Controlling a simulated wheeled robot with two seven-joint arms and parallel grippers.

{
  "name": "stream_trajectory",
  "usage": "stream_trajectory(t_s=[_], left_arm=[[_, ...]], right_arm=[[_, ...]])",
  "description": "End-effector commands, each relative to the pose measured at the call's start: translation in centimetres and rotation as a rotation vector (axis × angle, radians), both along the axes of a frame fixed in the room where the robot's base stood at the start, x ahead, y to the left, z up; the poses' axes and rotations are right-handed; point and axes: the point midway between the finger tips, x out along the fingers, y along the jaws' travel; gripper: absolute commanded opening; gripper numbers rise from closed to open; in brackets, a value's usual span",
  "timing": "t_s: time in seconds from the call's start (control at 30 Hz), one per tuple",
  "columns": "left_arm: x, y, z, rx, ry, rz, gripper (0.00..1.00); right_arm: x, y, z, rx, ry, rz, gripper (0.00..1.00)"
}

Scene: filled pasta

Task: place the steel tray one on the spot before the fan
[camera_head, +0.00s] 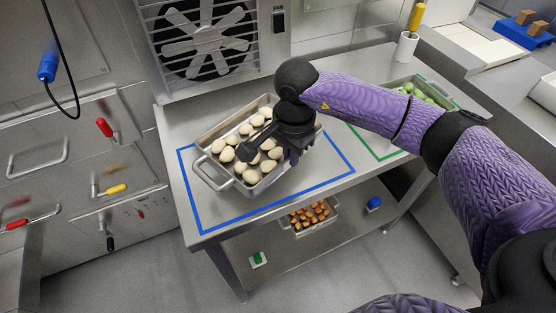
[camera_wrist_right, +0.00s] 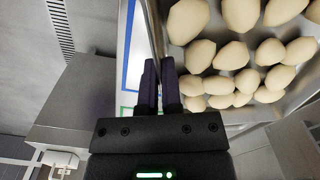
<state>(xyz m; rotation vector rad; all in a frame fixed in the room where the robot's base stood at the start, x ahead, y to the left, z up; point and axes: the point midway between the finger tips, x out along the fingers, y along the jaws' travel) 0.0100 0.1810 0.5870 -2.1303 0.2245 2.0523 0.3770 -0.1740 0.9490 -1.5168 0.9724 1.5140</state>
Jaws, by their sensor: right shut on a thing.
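The steel tray (camera_head: 262,186), filled with several pale round pieces, is in front of the fan (camera_head: 205,40) and over the blue-outlined area (camera_head: 215,221) of the steel table. I cannot tell whether it rests on the table or is slightly raised. My right gripper (camera_head: 295,154) is at the tray's right-hand side and hides part of it. In the right wrist view, the gripper (camera_wrist_right: 160,68) is shut on the rim of the tray (camera_wrist_right: 157,32), with the pale pieces beyond the fingers. My left gripper is out of view.
A tray of green pieces (camera_head: 428,90) is in the green-outlined area (camera_head: 367,148) at right. A white cup (camera_head: 405,48) with a yellow-handled tool stands at the back. A tray of orange pieces (camera_head: 308,214) and a blue item (camera_head: 374,203) are on the lower shelf.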

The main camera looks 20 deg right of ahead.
Motion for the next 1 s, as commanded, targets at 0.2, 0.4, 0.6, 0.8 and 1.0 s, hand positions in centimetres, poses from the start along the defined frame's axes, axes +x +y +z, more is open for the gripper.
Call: stream_trajectory(t_s=[0.2,0.4,0.6,0.8,1.0], left_arm=[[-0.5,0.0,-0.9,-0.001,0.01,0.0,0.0],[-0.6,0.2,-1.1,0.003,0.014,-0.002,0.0],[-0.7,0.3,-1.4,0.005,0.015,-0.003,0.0],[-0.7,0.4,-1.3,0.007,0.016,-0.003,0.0],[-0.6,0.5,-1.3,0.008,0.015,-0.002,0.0]], right_arm=[[0.0,0.0,-3.5,0.001,0.002,0.0,0.0],[0.1,0.0,-4.8,0.001,-0.003,0.0,0.0],[0.1,0.0,-5.1,0.001,-0.003,0.0,0.0],[0.0,0.0,-5.0,0.0,-0.001,0.0,0.41],[0.0,0.0,-5.0,0.0,-0.001,0.0,0.41]])
